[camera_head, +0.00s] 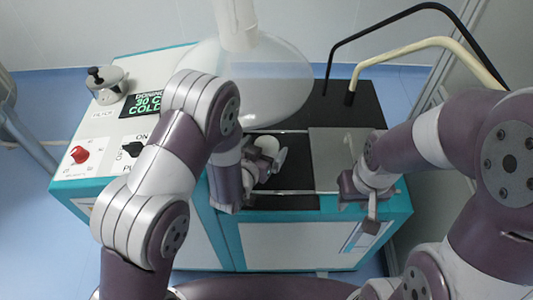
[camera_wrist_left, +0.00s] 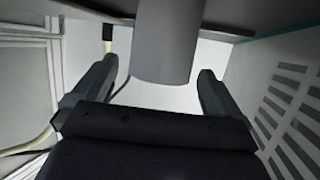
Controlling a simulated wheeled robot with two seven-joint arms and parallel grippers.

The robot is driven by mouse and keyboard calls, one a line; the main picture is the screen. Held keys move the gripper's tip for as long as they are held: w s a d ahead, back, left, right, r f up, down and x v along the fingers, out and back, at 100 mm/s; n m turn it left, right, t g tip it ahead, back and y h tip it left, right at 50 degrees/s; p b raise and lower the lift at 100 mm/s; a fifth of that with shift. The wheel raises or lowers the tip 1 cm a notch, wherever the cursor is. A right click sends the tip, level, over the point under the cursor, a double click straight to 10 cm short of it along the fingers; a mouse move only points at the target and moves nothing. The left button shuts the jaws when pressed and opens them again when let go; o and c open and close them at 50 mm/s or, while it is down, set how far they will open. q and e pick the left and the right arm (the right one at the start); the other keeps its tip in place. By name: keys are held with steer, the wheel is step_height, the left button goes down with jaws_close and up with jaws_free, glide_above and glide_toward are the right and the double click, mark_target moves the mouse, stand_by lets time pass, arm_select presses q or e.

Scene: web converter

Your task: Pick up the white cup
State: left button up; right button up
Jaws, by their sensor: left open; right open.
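The white cup (camera_head: 266,145) shows only in part in the head view, just beyond my left gripper (camera_head: 271,162), which covers the rest of it. In the left wrist view a plain grey cylinder, apparently the cup (camera_wrist_left: 166,40), hangs into the top middle, between the two spread fingers. I see a gap on each side of it there, and no finger contact is visible. My left gripper is open. My right gripper (camera_head: 370,207) is open, low at the right front edge of the machine, apart from the cup.
The machine (camera_head: 228,244) has a dark recessed top with a grey plate (camera_head: 338,150). A large translucent hood (camera_head: 262,78) hangs above the cup area. Black (camera_head: 392,18) and cream (camera_head: 408,48) bent tubes rise at the back right. A control panel with a red knob (camera_head: 79,154) lies left.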

mark_target(271, 140)
arm_select(q)
steer(key=x, duration=0.4)
steer(key=shift+s, duration=0.1)
steer(key=c, duration=1.1)
steer(key=shift+o, duration=0.2)
steer(key=shift+r, duration=0.1)
